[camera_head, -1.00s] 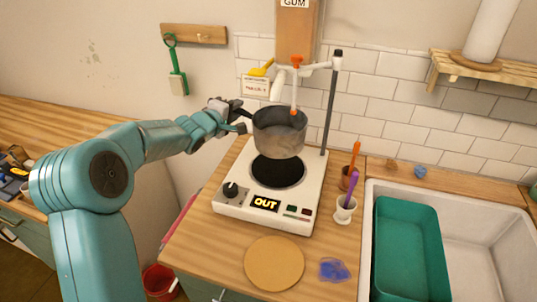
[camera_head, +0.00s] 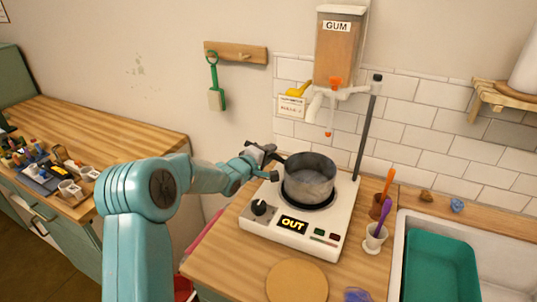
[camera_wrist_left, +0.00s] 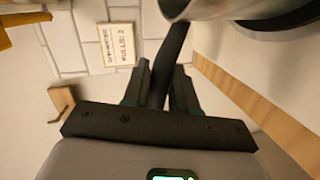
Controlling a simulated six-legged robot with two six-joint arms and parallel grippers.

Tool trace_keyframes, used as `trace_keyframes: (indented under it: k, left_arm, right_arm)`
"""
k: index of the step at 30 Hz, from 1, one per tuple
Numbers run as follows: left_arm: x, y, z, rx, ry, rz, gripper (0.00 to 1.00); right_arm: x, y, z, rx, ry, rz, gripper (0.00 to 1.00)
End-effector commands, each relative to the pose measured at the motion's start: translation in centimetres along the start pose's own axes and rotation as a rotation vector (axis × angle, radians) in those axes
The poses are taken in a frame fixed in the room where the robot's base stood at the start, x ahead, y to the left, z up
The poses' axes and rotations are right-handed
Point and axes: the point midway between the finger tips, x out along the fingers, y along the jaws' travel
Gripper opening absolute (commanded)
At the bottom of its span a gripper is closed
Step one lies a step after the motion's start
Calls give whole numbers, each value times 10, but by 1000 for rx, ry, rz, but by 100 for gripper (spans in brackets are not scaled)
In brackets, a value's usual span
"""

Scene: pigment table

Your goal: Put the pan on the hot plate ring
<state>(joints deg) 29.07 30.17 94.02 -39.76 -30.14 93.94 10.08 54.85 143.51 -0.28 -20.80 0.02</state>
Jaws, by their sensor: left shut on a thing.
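The grey metal pan (camera_head: 309,178) is upright over the black hot plate ring (camera_head: 312,206) on the white hot plate (camera_head: 291,240). A dark rim of the ring shows around the pan's base; I cannot tell whether the pan touches it or hovers just above. My left gripper (camera_head: 270,160) is shut on the pan's dark handle, left of the pan. In the left wrist view the handle (camera_wrist_left: 172,55) runs between the two fingers (camera_wrist_left: 160,88), and the pan's side (camera_wrist_left: 195,6) shows at the top edge. My right gripper is not in view.
A vertical rod (camera_head: 366,128) stands behind the hot plate, with the gum dispenser (camera_head: 340,50) and its nozzle above. A white cup (camera_head: 375,238) with a purple tool stands right of the plate. A round wooden board (camera_head: 297,283) lies in front; the sink (camera_head: 402,235) is at right.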

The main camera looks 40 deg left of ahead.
Motion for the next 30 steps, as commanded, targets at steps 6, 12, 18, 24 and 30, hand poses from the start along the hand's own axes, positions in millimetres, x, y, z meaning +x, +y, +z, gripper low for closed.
trace_keyframes:
  k: [6, 12, 18, 24, 30]
  left_arm:
    - [0, -1, 0, 0, 0, -1, 53]
    - [0, 1, 0, 0, 0, 0, 53]
    - [-25, 0, -1, 0, 2, 0, 53]
    - [-73, 1, -1, 1, 2, 0, 53]
    - [-108, 2, -1, 0, 2, 0, 53]
  right_arm:
    - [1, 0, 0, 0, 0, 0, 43]
    - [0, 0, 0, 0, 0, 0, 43]
    - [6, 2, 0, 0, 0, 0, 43]
    - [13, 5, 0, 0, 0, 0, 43]
    - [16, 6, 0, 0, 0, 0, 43]
